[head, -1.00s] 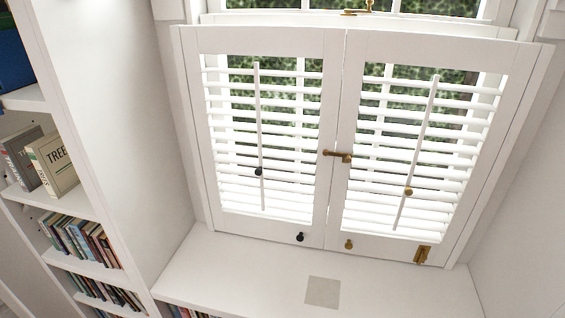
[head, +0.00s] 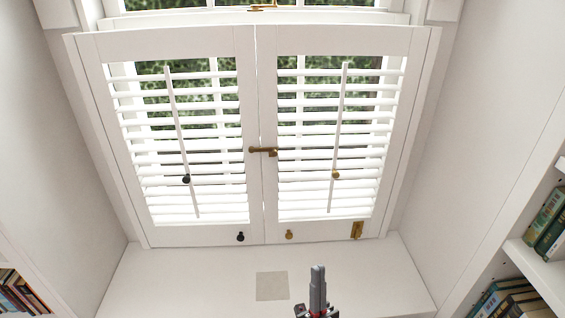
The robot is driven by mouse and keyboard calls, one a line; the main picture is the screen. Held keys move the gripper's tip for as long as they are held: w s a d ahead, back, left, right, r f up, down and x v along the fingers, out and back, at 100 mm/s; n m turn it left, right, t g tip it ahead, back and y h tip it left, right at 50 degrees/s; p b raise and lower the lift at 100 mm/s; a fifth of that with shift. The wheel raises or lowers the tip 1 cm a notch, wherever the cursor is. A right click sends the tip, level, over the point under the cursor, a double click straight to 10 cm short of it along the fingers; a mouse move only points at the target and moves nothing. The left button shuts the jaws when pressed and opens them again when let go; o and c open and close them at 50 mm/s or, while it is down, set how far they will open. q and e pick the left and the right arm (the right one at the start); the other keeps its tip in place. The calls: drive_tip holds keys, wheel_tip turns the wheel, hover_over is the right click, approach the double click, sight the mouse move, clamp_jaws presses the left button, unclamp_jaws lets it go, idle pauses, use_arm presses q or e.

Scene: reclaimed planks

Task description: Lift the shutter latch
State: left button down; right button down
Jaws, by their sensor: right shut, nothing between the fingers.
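The brass shutter latch (head: 263,151) lies level across the seam between the left shutter panel (head: 205,238) and the right shutter panel (head: 330,232), at mid height. Both panels are white, louvred and closed. My right gripper (head: 317,270) pokes up from the bottom edge, right of centre, in front of the window seat. Its grey fingers are together and empty, well below the latch and apart from it. My left gripper is out of view.
A black knob (head: 240,236) and a brass knob (head: 289,234) sit on the lower rails, with a brass fitting (head: 357,230) further right. The white sill (head: 190,280) is bare except for a beige square (head: 272,286). Bookshelves (head: 545,250) flank the alcove.

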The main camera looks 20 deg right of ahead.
sight(264, 152)
drive_tip(key=w+d+m+g+h+p, duration=0.2)
drive_tip(key=w+d+m+g, duration=0.8)
drive_tip(key=w+m, duration=0.5)
drive_tip(key=w+a+r+m+g+y+p, duration=0.1)
drive_tip(key=w+a+m+y, duration=0.1)
drive_tip(key=w+y, duration=0.5)
drive_tip(key=shift+w+a+m+y+p, duration=0.3)
drive_tip(key=shift+a+m+y, duration=0.1)
drive_tip(key=shift+m+y, duration=0.25)
drive_tip(key=w+a+r+p, duration=0.1)
drive_tip(key=w+r+p, duration=0.1)
drive_tip(key=w, duration=0.3)
drive_tip(key=w+a+r+p, duration=0.1)
drive_tip(key=w+p, duration=0.3)
drive_tip(key=w, duration=0.1)
drive_tip(key=shift+w+r, duration=0.35)
drive_tip(key=shift+w, duration=0.05)
